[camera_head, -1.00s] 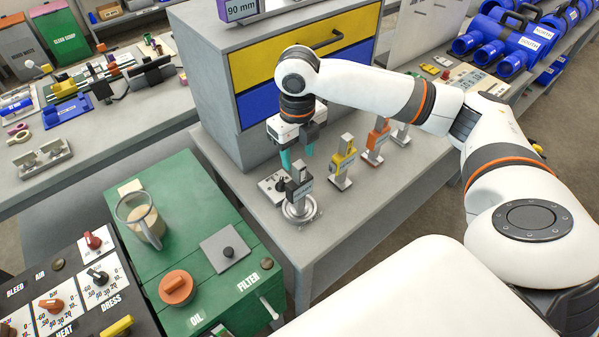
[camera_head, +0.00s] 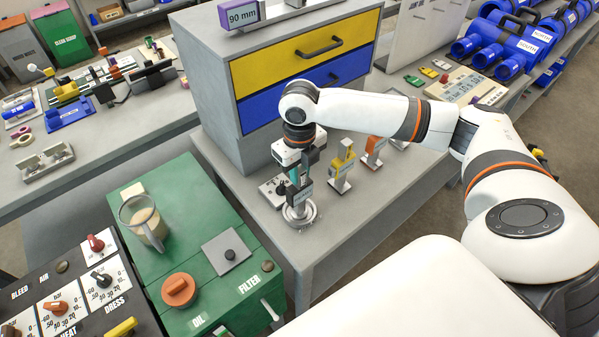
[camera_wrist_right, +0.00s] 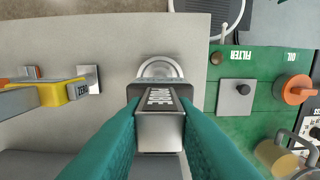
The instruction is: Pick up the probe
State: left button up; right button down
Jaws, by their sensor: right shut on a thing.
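The probe (camera_wrist_right: 160,130) is a grey and black block with a label. It is upright at the round metal stand (camera_head: 299,214) on the grey bench, and the stand also shows in the right wrist view (camera_wrist_right: 159,68). My right gripper (camera_head: 298,178) is down at the probe. In the right wrist view its two teal fingers (camera_wrist_right: 159,112) are shut on the probe's sides. In the head view the gripper partly hides the probe. I cannot tell whether the probe is clear of the stand. My left gripper is not in view.
A yellow tool (camera_head: 343,168) and an orange tool (camera_head: 374,150) stand to the right on the bench. A small box with knobs (camera_head: 272,190) is close on the left. The drawer cabinet (camera_head: 222,85) rises behind, and the green machine (camera_head: 190,205) is at the left.

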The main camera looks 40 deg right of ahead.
notch_tip(320, 180, up, 10)
jog(key=shift+r+b, duration=0.1)
jog(key=shift+b, duration=0.9)
jog(key=c, duration=1.8)
grip_release()
jog(key=c, duration=0.3)
jog(key=shift+c, duration=0.2)
